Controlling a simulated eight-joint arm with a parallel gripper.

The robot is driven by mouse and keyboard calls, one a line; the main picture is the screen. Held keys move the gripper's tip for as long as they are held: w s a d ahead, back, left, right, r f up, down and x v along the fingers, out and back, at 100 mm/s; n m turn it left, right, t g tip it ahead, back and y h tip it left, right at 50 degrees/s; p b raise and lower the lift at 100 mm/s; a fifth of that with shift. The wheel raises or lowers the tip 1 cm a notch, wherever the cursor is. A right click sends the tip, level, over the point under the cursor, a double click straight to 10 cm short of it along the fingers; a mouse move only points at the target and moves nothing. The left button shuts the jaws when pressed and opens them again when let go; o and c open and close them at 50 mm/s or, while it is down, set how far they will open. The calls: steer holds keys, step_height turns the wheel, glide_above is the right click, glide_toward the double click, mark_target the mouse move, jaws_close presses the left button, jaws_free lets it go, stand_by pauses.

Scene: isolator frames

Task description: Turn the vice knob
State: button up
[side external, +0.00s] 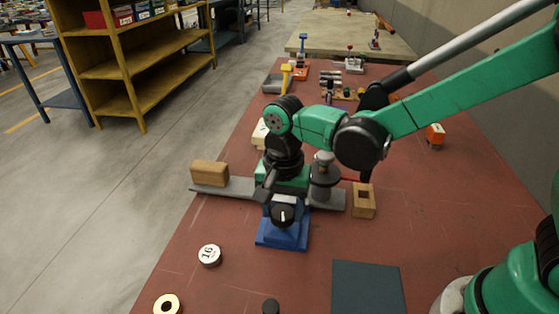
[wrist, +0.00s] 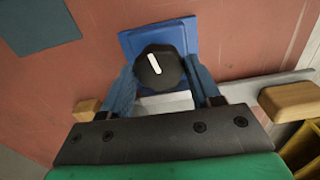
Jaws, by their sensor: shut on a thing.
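The vice knob (wrist: 159,66) is a black round knob with a white line across its face. It sits on a blue base (wrist: 128,42) in the wrist view. In the side view the knob (side external: 284,215) stands at the front of the blue base (side external: 281,238), with its white mark upright. My gripper (wrist: 163,82) has one blue finger on each side of the knob and is shut on it. In the side view my wrist and arm hide the back of the blue base.
A grey bar (side external: 328,197) lies behind the base, with a wooden block (side external: 209,173) on its left end. A round disc marked 16 (side external: 210,255) and a dark mat (side external: 368,288) lie in front. The red table between them is clear.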

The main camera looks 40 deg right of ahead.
mark_target(283, 211)
steer(key=shift+m, duration=1)
steer(key=o, duration=1.3)
steer(key=shift+r, duration=2.8)
steer(key=shift+d, duration=0.1)
